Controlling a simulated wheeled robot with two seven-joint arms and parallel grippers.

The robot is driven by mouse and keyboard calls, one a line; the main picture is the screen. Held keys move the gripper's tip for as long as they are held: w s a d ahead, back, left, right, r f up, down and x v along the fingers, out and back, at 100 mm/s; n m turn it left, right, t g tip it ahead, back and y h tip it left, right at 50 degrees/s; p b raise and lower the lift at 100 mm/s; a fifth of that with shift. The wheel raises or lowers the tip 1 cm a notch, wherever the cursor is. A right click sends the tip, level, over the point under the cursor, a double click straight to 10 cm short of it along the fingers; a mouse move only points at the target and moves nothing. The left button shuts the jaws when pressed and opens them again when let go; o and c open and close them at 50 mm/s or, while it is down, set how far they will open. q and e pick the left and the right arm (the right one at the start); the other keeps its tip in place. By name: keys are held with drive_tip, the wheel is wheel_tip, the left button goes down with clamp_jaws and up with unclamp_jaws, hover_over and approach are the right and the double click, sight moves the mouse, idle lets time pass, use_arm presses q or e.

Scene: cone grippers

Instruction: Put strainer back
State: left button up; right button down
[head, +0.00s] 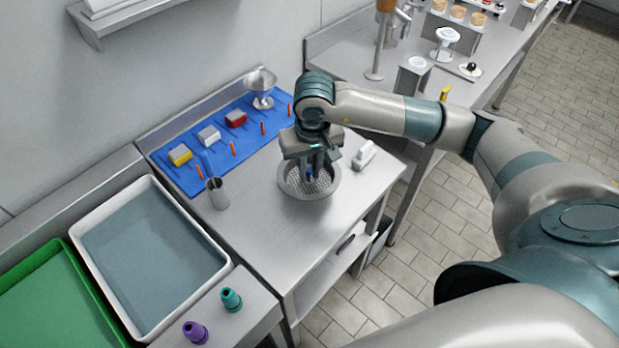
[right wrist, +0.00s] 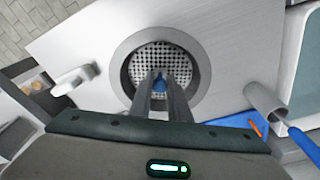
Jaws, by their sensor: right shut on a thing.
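The strainer is a round perforated metal plate (head: 322,184) with a small blue knob (right wrist: 160,83) at its centre. It sits inside the round metal opening (head: 310,197) of the steel counter. In the right wrist view the holes of the strainer (right wrist: 185,65) fill the middle of the ring (right wrist: 204,72). My right gripper (head: 311,170) points down over the opening, its fingers shut on the blue knob, also seen in the right wrist view (right wrist: 160,92). I cannot tell whether the plate rests on the bottom or hangs slightly above it. My left gripper is not in view.
A white block-shaped item (head: 364,155) lies right of the opening. A metal cup (head: 217,194) with a blue-handled tool stands left. A blue mat (head: 215,160) with blocks and orange sticks lies behind. A white tray (head: 85,222) and green tray (head: 62,262) are at left.

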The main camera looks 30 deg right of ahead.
sight(310, 175)
drive_tip(key=shift+f, duration=0.1)
drive_tip(key=shift+f+p, duration=0.25)
drive_tip(key=shift+p, duration=0.1)
wheel_tip(310, 175, down, 3)
drive_tip(key=shift+r+p, duration=0.2)
drive_tip(key=shift+p, duration=0.65)
drive_tip(key=shift+f, duration=0.35)
drive_tip(key=shift+f, duration=0.15)
drive_tip(key=c, duration=1.7)
unclamp_jaws()
drive_tip(key=shift+o, duration=0.2)
